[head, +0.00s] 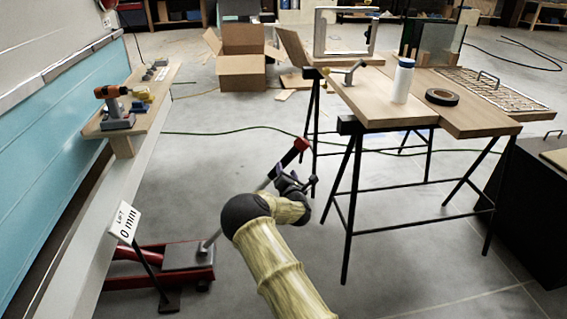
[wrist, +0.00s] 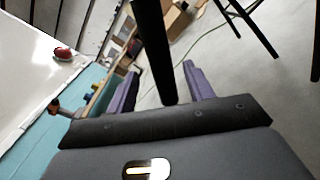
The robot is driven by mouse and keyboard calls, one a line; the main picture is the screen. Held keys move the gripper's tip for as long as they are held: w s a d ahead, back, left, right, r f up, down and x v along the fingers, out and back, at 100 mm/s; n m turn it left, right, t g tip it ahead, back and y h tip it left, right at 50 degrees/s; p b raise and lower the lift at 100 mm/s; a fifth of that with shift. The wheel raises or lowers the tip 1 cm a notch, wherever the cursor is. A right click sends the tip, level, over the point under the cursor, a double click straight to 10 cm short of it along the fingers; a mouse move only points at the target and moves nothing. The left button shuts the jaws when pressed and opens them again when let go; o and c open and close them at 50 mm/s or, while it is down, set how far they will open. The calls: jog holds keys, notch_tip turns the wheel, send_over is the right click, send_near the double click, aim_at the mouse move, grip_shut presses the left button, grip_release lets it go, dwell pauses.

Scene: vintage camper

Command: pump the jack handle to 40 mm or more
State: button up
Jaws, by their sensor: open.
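The red floor jack (head: 190,257) sits low at the left in the head view, beside the camper. Its handle (head: 209,243) slants up to the right from the jack and ends in a red grip (head: 301,144). A sign (head: 125,222) at the jack reads "LIFT 0 mm". My gripper (head: 294,180) is at the upper part of the handle, below the red grip, and my arm hides part of the handle. In the wrist view a dark rod (wrist: 156,45), apparently the handle, runs between the open fingers of my gripper (wrist: 161,72). Contact cannot be told.
A trestle table (head: 375,112) with a white bottle (head: 403,80) and black tape roll (head: 442,97) stands close behind and right of my gripper. A wooden shelf (head: 150,112) with a drill (head: 115,106) runs along the camper. Cardboard boxes (head: 241,70) lie farther back.

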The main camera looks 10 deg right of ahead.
aim_at(283, 159)
jog(key=shift+w+b, duration=1)
jog(key=shift+w, duration=2.95)
grip_shut()
